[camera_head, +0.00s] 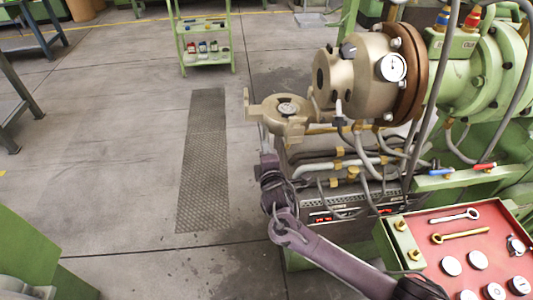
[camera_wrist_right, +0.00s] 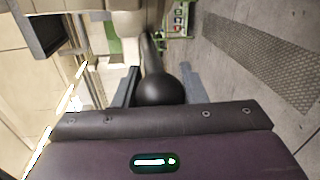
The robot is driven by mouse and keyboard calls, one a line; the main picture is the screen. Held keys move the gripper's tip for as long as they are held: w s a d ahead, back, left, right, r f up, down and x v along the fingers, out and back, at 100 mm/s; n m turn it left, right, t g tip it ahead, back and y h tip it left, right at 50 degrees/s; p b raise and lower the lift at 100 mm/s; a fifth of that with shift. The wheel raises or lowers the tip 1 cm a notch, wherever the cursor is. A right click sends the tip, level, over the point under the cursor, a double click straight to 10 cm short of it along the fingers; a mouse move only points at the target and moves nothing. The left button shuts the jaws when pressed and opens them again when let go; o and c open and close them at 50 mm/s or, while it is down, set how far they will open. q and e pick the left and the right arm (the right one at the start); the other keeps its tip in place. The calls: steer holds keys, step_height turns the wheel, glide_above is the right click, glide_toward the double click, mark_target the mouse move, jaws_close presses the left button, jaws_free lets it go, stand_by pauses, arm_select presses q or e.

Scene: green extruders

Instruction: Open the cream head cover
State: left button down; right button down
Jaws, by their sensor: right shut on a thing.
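The cream head cover (camera_head: 283,114) stands out to the left of the cream extruder head (camera_head: 345,80), swung away from its round front opening. The knob is hidden in the head view. My left gripper is out of view.
Hoses and pipes run below the head, above a dark control unit (camera_head: 335,205). A red-topped tool cart (camera_head: 470,250) stands at the lower right. A green shelf trolley (camera_head: 205,45) stands at the back. The floor left of the cover is clear.

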steer(key=shift+r, duration=0.2)
steer(key=c, duration=0.9)
jaws_free()
steer(key=shift+f, duration=0.1)
steer(key=shift+s, duration=0.1)
steer(key=shift+s, duration=0.35)
steer(key=s+r, duration=0.1)
steer(key=s, duration=0.5)
steer(key=shift+s+d+r+b, duration=0.15)
steer(key=shift+s+b, duration=0.15)
steer(key=shift+s, duration=0.05)
